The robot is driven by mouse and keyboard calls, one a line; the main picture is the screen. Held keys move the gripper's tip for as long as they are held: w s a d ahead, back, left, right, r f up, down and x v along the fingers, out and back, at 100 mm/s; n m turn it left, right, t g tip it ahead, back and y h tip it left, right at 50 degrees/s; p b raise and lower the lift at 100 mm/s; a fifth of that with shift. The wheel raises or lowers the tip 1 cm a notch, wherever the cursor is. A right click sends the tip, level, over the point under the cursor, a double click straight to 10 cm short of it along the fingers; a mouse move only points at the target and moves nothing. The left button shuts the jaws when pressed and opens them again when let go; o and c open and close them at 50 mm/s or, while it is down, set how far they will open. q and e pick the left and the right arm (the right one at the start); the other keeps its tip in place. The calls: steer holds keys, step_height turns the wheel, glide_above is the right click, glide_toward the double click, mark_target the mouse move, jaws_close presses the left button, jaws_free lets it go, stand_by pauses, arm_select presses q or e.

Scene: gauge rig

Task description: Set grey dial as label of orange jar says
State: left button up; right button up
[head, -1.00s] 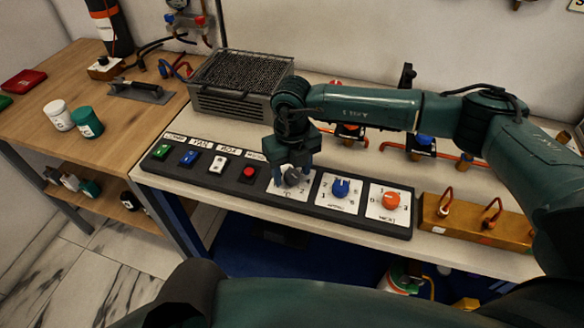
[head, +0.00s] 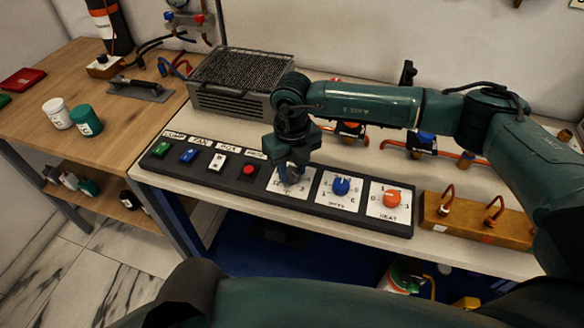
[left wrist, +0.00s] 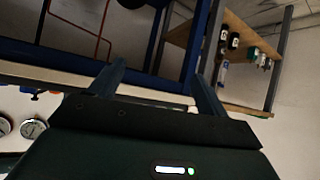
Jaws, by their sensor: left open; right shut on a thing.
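The grey dial (head: 291,178) sits on a white plate (head: 273,186) on the black panel, left of the blue dial (head: 341,186) and the orange dial (head: 392,198). My right gripper (head: 291,174) reaches down from above and is shut on the grey dial, hiding most of it; its pointer cannot be read. I see no orange jar; a white jar (head: 58,114) and a teal jar (head: 86,121) stand on the wooden table. My left gripper (left wrist: 160,75) is open and empty in the left wrist view.
Green, blue, white and red controls (head: 248,171) line the left of the black panel (head: 240,191). A grey grille box (head: 240,80) stands behind. A brass block (head: 475,221) with copper loops is at right. Several small bottles stand on the lower shelf.

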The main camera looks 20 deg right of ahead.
steer(key=shift+f+n+b, duration=0.2)
steer(key=shift+n+b, duration=0.4)
steer(key=shift+b, duration=0.05)
steer(key=shift+n+b, duration=0.85)
steer(key=shift+n, duration=0.05)
steer(key=shift+n+b, duration=0.8)
steer(key=shift+n, duration=0.1)
steer(key=n+b, duration=0.2)
steer(key=shift+n, duration=0.4)
steer(key=shift+r+n+b, duration=0.15)
steer(key=shift+n+b, duration=0.45)
steer(key=shift+b, duration=0.1)
arm_select(q)
steer(key=d+f, duration=0.1)
steer(key=w+f+t+h, duration=0.1)
steer(key=f, duration=0.1)
steer(key=shift+d+n, duration=0.3)
steer(key=shift+d, duration=0.1)
arm_select(e)
steer(key=shift+n, duration=0.3)
arm_select(q)
steer(key=shift+s, duration=0.1)
arm_select(e)
steer(key=shift+r, duration=0.1)
arm_select(q)
steer(key=shift+d, duration=0.1)
arm_select(e)
steer(key=o, duration=1)
